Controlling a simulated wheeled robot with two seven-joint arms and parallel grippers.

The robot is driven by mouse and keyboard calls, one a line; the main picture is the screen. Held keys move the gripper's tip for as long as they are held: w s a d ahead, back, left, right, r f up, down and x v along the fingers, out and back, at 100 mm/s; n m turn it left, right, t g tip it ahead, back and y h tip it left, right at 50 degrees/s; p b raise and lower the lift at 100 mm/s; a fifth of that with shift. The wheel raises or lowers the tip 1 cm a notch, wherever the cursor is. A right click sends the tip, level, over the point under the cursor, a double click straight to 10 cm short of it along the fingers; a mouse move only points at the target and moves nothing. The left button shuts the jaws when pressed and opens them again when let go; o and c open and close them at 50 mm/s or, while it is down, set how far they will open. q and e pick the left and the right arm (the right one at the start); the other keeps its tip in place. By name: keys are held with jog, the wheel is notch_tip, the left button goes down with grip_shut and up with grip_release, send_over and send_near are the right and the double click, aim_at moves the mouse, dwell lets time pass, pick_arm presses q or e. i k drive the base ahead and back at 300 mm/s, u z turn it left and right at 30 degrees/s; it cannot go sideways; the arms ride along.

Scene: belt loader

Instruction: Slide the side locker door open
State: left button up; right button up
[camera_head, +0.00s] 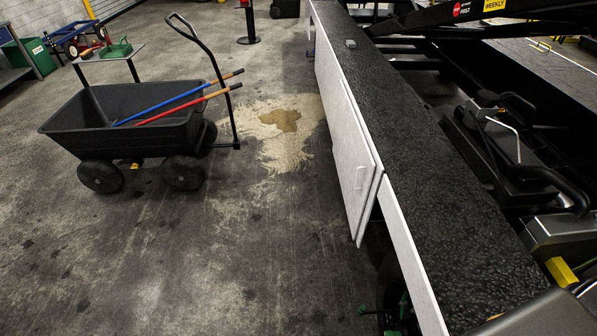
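The side locker door (358,165) is a white upright panel on the left flank of the belt loader (425,170). A small pale handle (360,178) sits on its face. The door stands slightly proud of the white side skirt (410,262). Past its near edge, a dark space shows below the narrow skirt. I cannot tell how much of the locker opening the door covers. Neither of my grippers is in view.
A black garden cart (130,125) holds a blue-handled and a red-handled tool, left of the loader. A pale spill (285,140) with a brown patch lies between cart and door. The concrete floor in front is clear. A small grey object (350,44) sits on the loader's deck.

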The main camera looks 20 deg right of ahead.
aim_at(356, 164)
jog(key=u, duration=0.3)
jog(key=i, duration=1.25)
jog(key=z, duration=3.2)
